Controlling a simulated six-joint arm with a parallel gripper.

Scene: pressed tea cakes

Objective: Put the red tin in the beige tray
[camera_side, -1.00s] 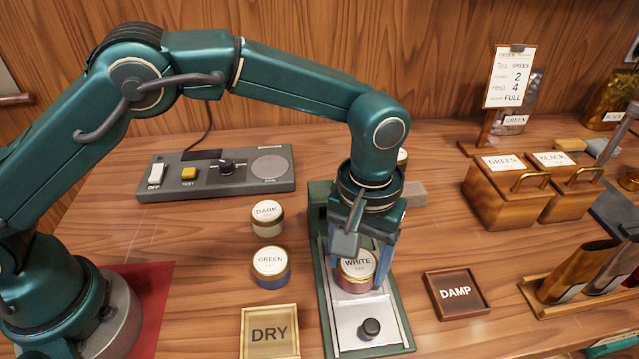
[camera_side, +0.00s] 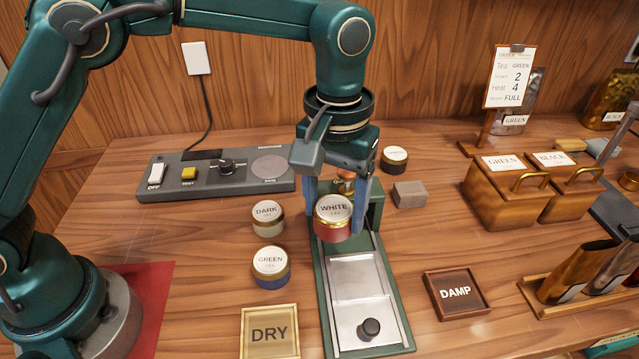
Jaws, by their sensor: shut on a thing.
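The red tin (camera_side: 334,227) has a gold rim and a white lid marked WHITE. My gripper (camera_side: 336,216) is shut on it, with a blue finger on each side, and holds it upright above the green-framed device with the metal plate (camera_side: 357,277). The beige tray (camera_side: 270,343), marked DRY, lies at the front, left of that device. It looks empty. My gripper is behind and above the tray, to its right.
The GREEN tin (camera_side: 270,268) and the DARK tin (camera_side: 267,217) stand left of the device. A dark brown tray (camera_side: 457,294) marked DAMP lies to its right. A grey control panel (camera_side: 216,172) is at the back left. A grey block (camera_side: 409,194) and a dark tin (camera_side: 394,159) stand behind on the right.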

